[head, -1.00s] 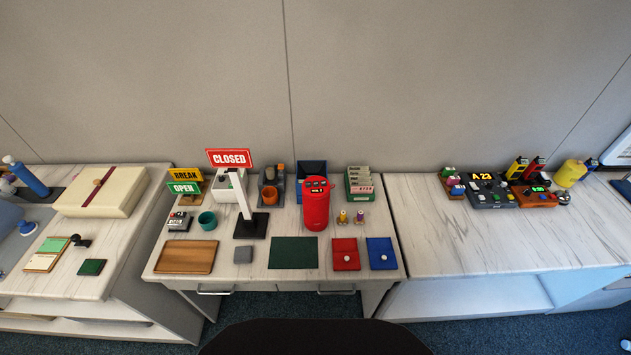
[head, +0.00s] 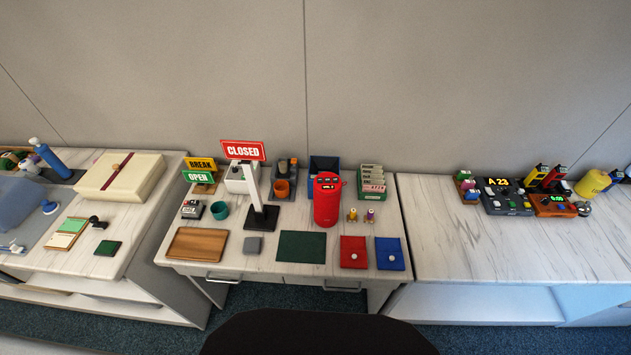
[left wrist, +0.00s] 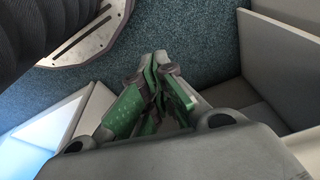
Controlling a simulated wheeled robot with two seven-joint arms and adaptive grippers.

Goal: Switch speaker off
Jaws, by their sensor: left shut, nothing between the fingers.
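The speaker is a red upright cylinder (head: 327,203) on the middle desk, right of centre in the head view. Neither gripper shows in the head view.
A CLOSED sign on a white post (head: 257,190) stands left of the speaker. A dark green mat (head: 301,247) lies in front. White panels (left wrist: 283,65) flank my left gripper.

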